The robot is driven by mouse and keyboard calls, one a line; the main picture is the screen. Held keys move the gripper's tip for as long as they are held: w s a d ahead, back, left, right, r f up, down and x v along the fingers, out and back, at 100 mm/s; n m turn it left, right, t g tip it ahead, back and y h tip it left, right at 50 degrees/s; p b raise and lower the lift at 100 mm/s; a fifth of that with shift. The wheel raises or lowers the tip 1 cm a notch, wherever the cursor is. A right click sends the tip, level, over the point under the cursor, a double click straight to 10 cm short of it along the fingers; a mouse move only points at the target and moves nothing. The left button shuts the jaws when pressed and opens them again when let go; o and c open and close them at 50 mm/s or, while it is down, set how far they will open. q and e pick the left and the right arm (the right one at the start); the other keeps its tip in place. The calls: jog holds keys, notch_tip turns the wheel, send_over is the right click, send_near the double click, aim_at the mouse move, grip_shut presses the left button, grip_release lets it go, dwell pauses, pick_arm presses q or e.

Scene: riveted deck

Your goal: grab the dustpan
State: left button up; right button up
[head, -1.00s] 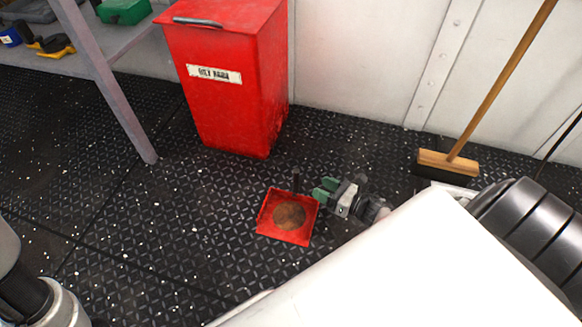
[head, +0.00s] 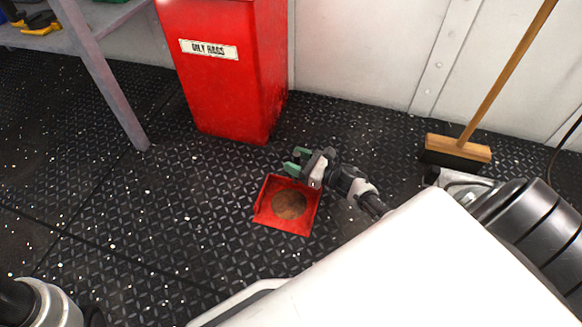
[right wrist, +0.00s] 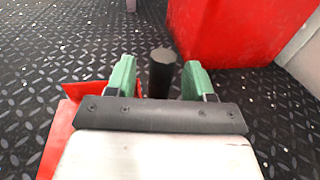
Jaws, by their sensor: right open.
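The red dustpan (head: 270,214) lies on the deck in the head view, with a brown round patch of dirt in its pan. My right gripper (head: 294,160) is at its back edge, with green fingers apart. In the right wrist view the dark upright handle (right wrist: 161,73) stands between the two open fingers of my right gripper (right wrist: 161,80), with gaps on both sides. The red pan edge (right wrist: 60,130) shows at the left there. The handle is mostly hidden by the gripper in the head view. My left gripper is not in view.
A red bin labelled "OILY RAGS" (head: 225,85) stands just behind the dustpan. A broom (head: 458,150) leans against the white wall at the right. A grey bench leg (head: 105,85) stands at the left. The deck left of the dustpan is clear, with scattered white specks.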

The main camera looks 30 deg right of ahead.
jog(key=shift+x, duration=0.85)
jog(key=shift+c, duration=0.5)
grip_shut()
